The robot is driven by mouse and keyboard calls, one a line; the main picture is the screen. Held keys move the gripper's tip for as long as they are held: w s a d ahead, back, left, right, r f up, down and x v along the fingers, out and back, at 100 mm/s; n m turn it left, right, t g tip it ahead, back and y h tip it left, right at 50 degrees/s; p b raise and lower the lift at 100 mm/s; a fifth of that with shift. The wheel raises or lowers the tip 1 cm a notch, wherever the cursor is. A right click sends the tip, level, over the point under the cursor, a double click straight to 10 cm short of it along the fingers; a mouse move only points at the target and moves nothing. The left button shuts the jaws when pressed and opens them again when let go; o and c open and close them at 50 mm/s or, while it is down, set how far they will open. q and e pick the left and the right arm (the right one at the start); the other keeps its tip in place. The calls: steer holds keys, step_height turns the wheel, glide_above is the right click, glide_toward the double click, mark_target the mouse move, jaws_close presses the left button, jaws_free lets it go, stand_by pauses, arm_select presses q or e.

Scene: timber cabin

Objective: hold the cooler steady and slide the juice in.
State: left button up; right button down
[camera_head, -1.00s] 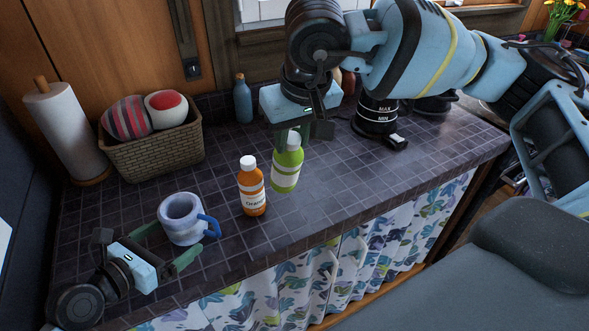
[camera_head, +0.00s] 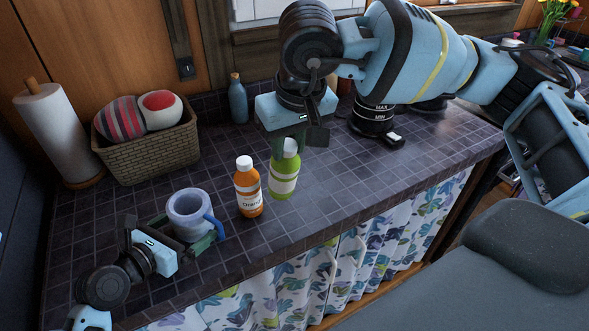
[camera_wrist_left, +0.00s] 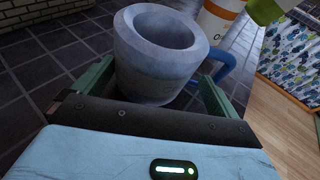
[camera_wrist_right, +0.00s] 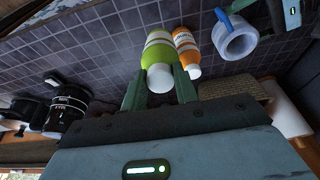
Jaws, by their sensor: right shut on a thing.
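A blue-grey mug-shaped cooler (camera_head: 188,206) with a blue handle stands upright on the tiled counter, open at the top. My left gripper (camera_head: 184,233) is open, low at the counter, with its fingers on either side of the cooler; the left wrist view shows the cooler (camera_wrist_left: 155,60) between them. An orange bottle (camera_head: 248,190) with a white cap stands right of the cooler. My right gripper (camera_head: 289,146) is shut on the upper part of a green bottle (camera_head: 284,177), just right of the orange one. I cannot tell whether the green bottle touches the counter.
A wicker basket (camera_head: 150,156) with two balls and a paper towel roll (camera_head: 62,135) stand at the back left. A blue bottle (camera_head: 238,101) is near the back wall. A black appliance (camera_head: 376,120) stands right of my right gripper. The front right counter is clear.

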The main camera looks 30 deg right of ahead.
arm_select(q)
steer(key=shift+f, duration=0.15)
steer(key=c, duration=0.5)
arm_select(e)
steer(key=shift+a+r, duration=0.2)
steer(key=shift+a, duration=0.1)
arm_select(q)
steer(key=shift+r, duration=0.2)
arm_select(e)
steer(key=s+a+r+m+g+h, duration=0.1)
steer(key=s+a+r+m, duration=0.2)
steer(key=a+r+m, duration=0.55)
steer(key=s+a+r+m+g, duration=0.1)
steer(key=s+a+r+m, duration=0.3)
steer(key=a, duration=0.7)
steer(key=w+d+f, duration=0.1)
steer(key=w+f, duration=0.2)
steer(key=w, duration=0.5)
steer(key=w+f+g+y, duration=0.1)
steer(key=w+f, duration=0.1)
steer(key=w, duration=0.7)
steer(key=shift+w+d+f+n, duration=0.15)
steer(key=shift+d+f+n, duration=0.25)
steer(key=shift+n, duration=0.05)
